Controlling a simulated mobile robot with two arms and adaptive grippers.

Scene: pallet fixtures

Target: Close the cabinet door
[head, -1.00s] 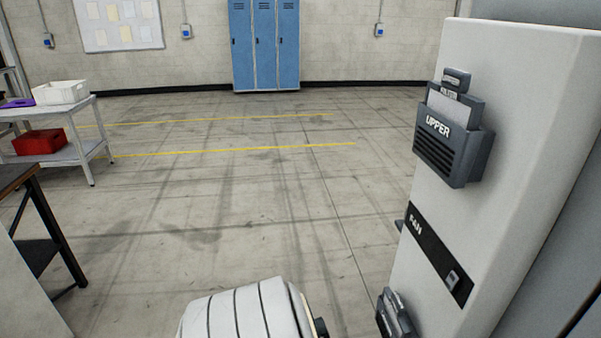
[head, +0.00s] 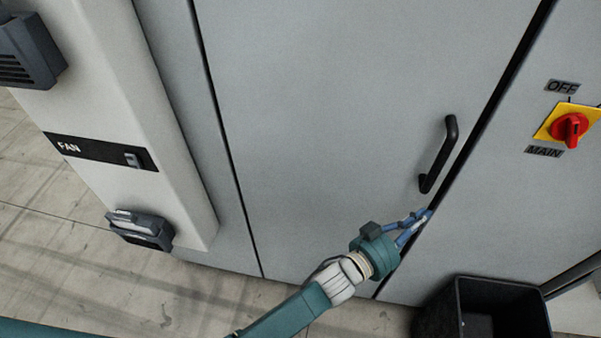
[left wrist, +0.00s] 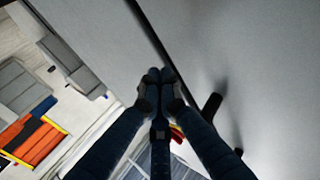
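The cabinet door (head: 330,110) is a tall grey panel that looks shut or almost shut; a dark gap runs down its right edge. Its black bar handle (head: 440,155) sits near that edge and also shows in the left wrist view (left wrist: 210,107). My left gripper (head: 426,214) is at the door's lower right edge, just below the handle. In the left wrist view its fingertips (left wrist: 160,75) are together, with nothing seen between them, close to the dark gap. I cannot tell whether they touch the door. My right gripper is not in view.
A red rotary switch (head: 570,127) on a yellow plate is on the panel right of the door. A black bin (head: 455,310) stands on the floor at the lower right. A white column with a FAN label (head: 100,152) stands left of the door.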

